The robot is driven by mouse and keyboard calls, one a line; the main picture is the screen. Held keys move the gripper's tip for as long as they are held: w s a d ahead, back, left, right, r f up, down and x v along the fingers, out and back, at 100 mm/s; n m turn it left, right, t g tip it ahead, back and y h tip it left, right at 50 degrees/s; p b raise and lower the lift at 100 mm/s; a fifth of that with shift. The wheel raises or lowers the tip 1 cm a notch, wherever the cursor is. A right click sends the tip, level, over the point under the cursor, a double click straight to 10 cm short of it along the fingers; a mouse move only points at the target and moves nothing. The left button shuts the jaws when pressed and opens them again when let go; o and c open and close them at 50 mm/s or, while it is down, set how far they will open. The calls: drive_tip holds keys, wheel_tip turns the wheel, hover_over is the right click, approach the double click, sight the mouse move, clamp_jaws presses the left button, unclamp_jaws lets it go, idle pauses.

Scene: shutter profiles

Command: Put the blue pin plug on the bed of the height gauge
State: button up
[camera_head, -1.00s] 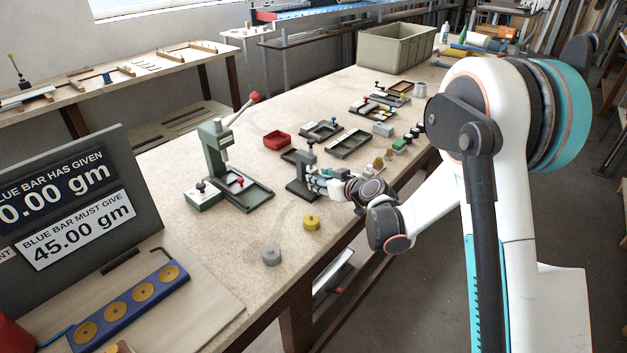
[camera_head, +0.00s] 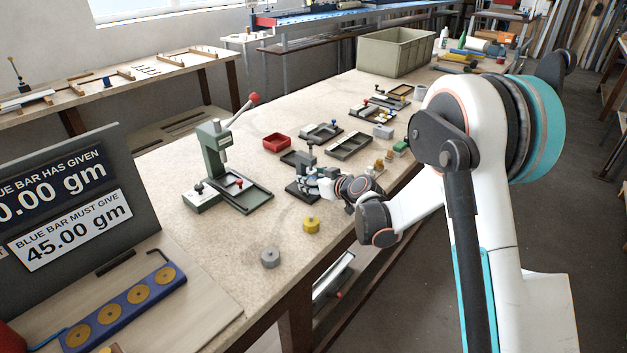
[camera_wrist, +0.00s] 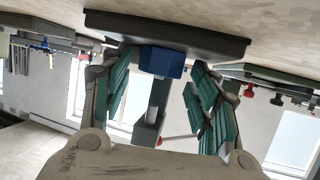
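The height gauge (camera_head: 306,160) stands near the front edge of the bench, with a dark upright and a flat dark bed. In the wrist view, which is upside down, its bed (camera_wrist: 215,43) spans the top. The blue pin plug (camera_wrist: 162,62) appears to rest on the bed, in front of the upright. My gripper (camera_head: 318,181) is at the gauge. In the wrist view its two green-padded fingers stand either side of the plug, with gaps visible. The plug is hidden in the head view.
A green press (camera_head: 214,150) stands to the left. A yellow knobbed piece (camera_head: 311,225) and a grey one (camera_head: 270,258) lie at the near edge. A red bin (camera_head: 277,142) and dark trays (camera_head: 349,145) stand behind. Small plugs (camera_head: 378,166) stand to the right.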

drive_tip(key=shift+r, duration=0.1)
drive_tip(key=shift+s+d+r, duration=0.15)
drive_tip(key=shift+r, duration=0.05)
drive_tip(key=p+v, duration=0.3)
drive_tip(key=v, duration=0.8)
drive_tip(key=shift+s+d, duration=0.25)
drive_tip(key=s+d+r+m+g+h, duration=0.1)
drive_tip(key=s+d+r+m+h, duration=0.15)
drive_tip(key=s+r, duration=0.4)
drive_tip(key=s+d+r+m+g+h, duration=0.1)
drive_tip(key=s+d+r, duration=0.35)
drive_tip(key=s, duration=0.25)
drive_tip(key=s+d+m+g+h, duration=0.1)
drive_tip(key=s+d, duration=0.3)
drive_tip(key=s, duration=0.6)
drive_tip(key=s+d+r+m+h, duration=0.1)
drive_tip(key=s+d+m+h, duration=0.2)
drive_tip(key=s, duration=0.8)
drive_tip(key=shift+s+d+g, duration=0.3)
drive_tip(key=shift+d+g, duration=0.1)
drive_tip(key=shift+d, duration=0.8)
